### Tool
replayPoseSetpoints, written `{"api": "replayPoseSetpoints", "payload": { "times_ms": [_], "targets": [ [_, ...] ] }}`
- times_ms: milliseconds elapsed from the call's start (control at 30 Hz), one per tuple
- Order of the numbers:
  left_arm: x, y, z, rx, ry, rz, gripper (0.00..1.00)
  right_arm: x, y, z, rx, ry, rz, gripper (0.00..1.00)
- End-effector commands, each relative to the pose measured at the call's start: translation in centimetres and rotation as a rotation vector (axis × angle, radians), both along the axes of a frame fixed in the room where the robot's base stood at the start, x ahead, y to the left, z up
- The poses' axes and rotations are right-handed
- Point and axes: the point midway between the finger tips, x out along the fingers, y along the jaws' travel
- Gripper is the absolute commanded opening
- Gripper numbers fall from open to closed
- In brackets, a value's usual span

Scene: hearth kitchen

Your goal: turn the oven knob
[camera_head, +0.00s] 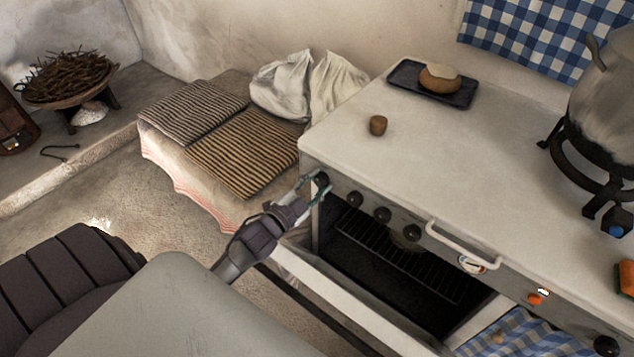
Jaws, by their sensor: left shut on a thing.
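The oven cavity (390,258) below is open and dark, with a wire rack inside. My right gripper is not in view.
A white handle bar (462,246) sticks out from the front, right of the knobs. A dark tray (405,78) with a loaf and a small brown cup (378,125) stand on top. A big pot (606,95) stands at the right. A bench with striped cushions (245,150) is left of the stove.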

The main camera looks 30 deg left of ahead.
Motion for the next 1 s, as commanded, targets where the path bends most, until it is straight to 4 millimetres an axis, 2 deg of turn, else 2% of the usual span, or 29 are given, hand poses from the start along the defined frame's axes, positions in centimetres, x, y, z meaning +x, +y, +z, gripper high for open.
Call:
{"api": "replayPoseSetpoints", "payload": {
  "times_ms": [367,1000],
  "targets": [
    [0.0,0.0,0.2,-0.163,0.015,0.001,0.05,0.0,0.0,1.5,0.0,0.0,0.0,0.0],
    [0.0,0.1,0.1,-0.755,0.062,0.001,0.05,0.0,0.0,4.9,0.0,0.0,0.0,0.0]
  ]
}}
